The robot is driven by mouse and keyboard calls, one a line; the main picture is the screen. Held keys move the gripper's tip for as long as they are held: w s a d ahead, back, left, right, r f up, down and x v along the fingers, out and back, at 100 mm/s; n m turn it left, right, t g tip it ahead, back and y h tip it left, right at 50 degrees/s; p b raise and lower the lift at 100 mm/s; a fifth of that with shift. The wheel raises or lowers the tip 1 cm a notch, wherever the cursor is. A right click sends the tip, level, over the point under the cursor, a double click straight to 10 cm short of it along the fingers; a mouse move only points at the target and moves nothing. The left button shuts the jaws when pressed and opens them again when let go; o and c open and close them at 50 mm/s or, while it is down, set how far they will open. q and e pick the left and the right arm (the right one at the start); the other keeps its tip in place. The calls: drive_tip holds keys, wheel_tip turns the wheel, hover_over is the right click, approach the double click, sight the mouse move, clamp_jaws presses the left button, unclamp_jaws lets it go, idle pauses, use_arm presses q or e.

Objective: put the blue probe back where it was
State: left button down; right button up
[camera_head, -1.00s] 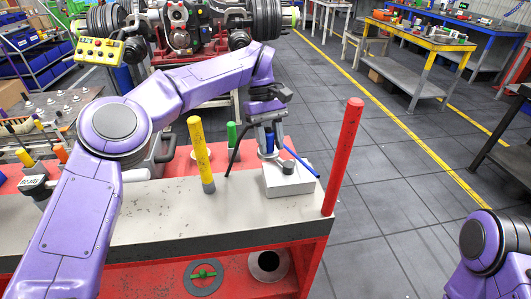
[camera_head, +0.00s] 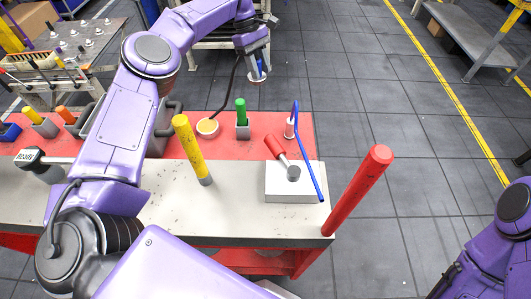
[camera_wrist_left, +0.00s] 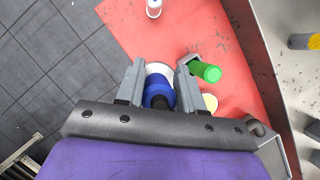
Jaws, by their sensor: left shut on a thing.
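My left gripper (camera_head: 256,60) is shut on the blue probe, whose blue body (camera_wrist_left: 157,90) and white round face show between the fingers in the left wrist view. In the head view, the probe's white end (camera_head: 258,76) points down, in the air beyond the bench's far edge. A black cable (camera_head: 228,92) runs from the probe down to a round cream piece (camera_head: 207,127) on the red surface. I cannot tell which spot the probe came from. Of my right arm, only purple and dark links show at the lower right; its gripper is not in view.
On the bench stand a green peg (camera_head: 241,112) in a grey holder, a yellow post (camera_head: 192,150) and a tall red post (camera_head: 357,190). A white cylinder (camera_head: 290,128) stands behind.

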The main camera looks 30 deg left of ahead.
sight(262, 83)
use_arm(q)
drive_tip(key=x, duration=0.5)
drive_tip(key=shift+w+a+f, duration=0.15)
drive_tip(key=shift+a+f, duration=0.1)
drive_tip(key=shift+f, duration=0.3)
drive_tip(key=shift+a+f, duration=0.1)
drive_tip(key=shift+f, duration=0.1)
drive_tip(key=s+d+b, duration=0.2)
drive_tip(key=s+d, duration=0.2)
drive_tip(key=s, duration=0.4)
drive_tip(key=s+d+b, duration=0.3)
drive_tip(key=s+d, duration=0.1)
drive_tip(key=s, duration=0.5)
drive_tip(key=f+b, duration=0.3)
drive_tip(key=f, duration=0.1)
drive_tip(key=f+b, duration=0.7)
drive_tip(key=f, duration=0.1)
drive_tip(key=shift+w+a+f, duration=0.1)
drive_tip(key=shift+w+a, duration=0.05)
drive_tip(key=shift+w, duration=0.25)
drive_tip(key=c, duration=1)
unclamp_jaws()
